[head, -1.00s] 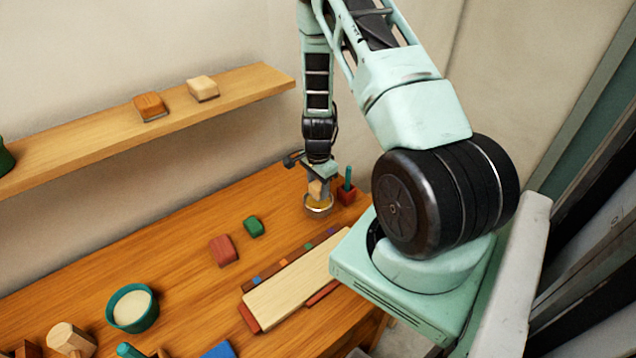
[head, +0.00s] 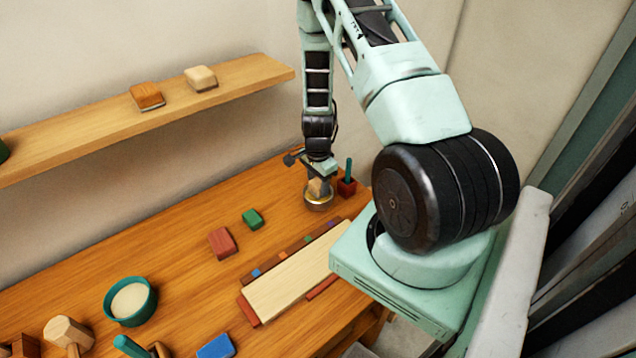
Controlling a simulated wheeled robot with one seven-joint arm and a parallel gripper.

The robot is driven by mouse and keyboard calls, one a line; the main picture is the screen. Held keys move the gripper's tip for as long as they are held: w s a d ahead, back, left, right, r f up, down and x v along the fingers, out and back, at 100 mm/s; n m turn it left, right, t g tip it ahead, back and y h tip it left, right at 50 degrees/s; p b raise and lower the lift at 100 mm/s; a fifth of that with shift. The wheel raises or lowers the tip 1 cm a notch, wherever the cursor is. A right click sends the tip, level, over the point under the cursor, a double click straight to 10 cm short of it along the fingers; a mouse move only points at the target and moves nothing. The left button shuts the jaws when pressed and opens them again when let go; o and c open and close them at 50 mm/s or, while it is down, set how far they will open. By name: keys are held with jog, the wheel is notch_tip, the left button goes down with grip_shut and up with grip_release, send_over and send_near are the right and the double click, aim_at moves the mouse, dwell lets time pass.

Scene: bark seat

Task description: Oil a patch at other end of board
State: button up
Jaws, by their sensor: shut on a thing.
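The pale wooden board (head: 290,285) lies flat on the orange-brown bench, running from lower left to upper right; my own base covers the view near its upper-right end. My gripper (head: 318,178) points down beyond that end, shut on a small tan block-like applicator (head: 316,187). The applicator is over or in a round metal-rimmed dish (head: 319,204) with amber contents. I cannot tell whether it touches the contents. No oiled patch can be made out on the board from here.
A red holder with a teal stick (head: 347,186) stands just right of the dish. Red (head: 222,243) and green (head: 252,219) blocks lie behind the board. A teal bowl (head: 131,302), a mallet (head: 69,333) and a blue block (head: 216,346) are at lower left. A shelf (head: 100,125) runs along the wall.

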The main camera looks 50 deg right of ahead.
aim_at(319, 182)
jog(key=shift+f+b, duration=0.55)
jog(key=shift+f, duration=0.05)
dwell(1.5)
jog(key=shift+r+p, duration=2.45)
jog(key=shift+r, duration=1.15)
jog(key=shift+s, duration=0.1)
